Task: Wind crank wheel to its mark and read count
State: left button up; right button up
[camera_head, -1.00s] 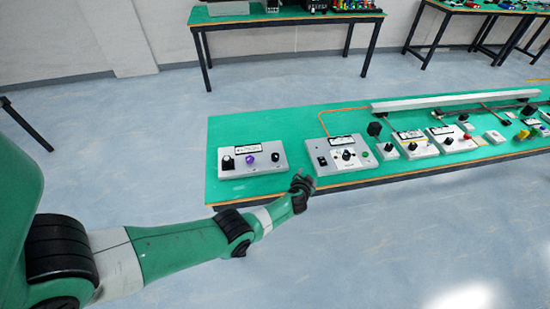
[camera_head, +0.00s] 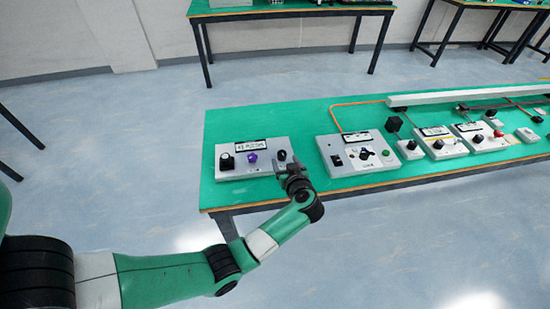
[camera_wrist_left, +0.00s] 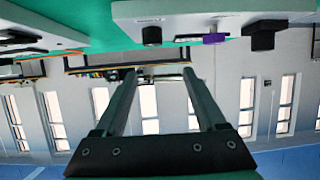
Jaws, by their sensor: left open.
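I cannot tell for sure which part is the crank wheel. A grey control box (camera_head: 238,173) on the green table carries a left black knob (camera_head: 227,162), a purple knob (camera_head: 252,158) and a right black knob (camera_head: 281,156). A second grey box (camera_head: 345,168) has a pale dial with a black knob (camera_head: 365,153) and a green button (camera_head: 386,153). My left gripper (camera_head: 291,168) is open at the first box's right front corner, close to the right black knob. In the left wrist view its fingers (camera_wrist_left: 158,72) are apart with nothing between them. The count is too small to read.
Smaller boxes with black knobs (camera_head: 437,144) stand along the green table (camera_head: 302,124) to the right, below a long pale rail (camera_head: 470,96). An orange cable (camera_head: 334,112) runs behind the second box. Bare tabletop lies between the first two boxes.

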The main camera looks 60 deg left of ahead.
aim_at(283, 155)
pick_arm(q)
jog(key=shift+w+d+f, duration=0.1)
jog(key=shift+d+f, duration=0.2)
jog(key=shift+f, duration=0.25)
jog(key=shift+w+d+f, duration=0.1)
jog(key=shift+d+f, duration=0.15)
jog(key=shift+f, duration=0.3)
jog(key=shift+d+m, duration=0.3)
jog(key=shift+d, duration=0.05)
jog(key=shift+t, duration=0.3)
jog(key=b+x, duration=0.7)
jog(key=x, duration=0.3)
jog(key=shift+a+f, duration=0.2)
jog(key=shift+a, duration=0.15)
jog(key=shift+w+a+b, duration=0.15)
jog(key=shift+a+b, duration=0.2)
jog(key=shift+a, duration=0.1)
grip_shut()
pick_arm(e)
notch_tip(283, 155, down, 9)
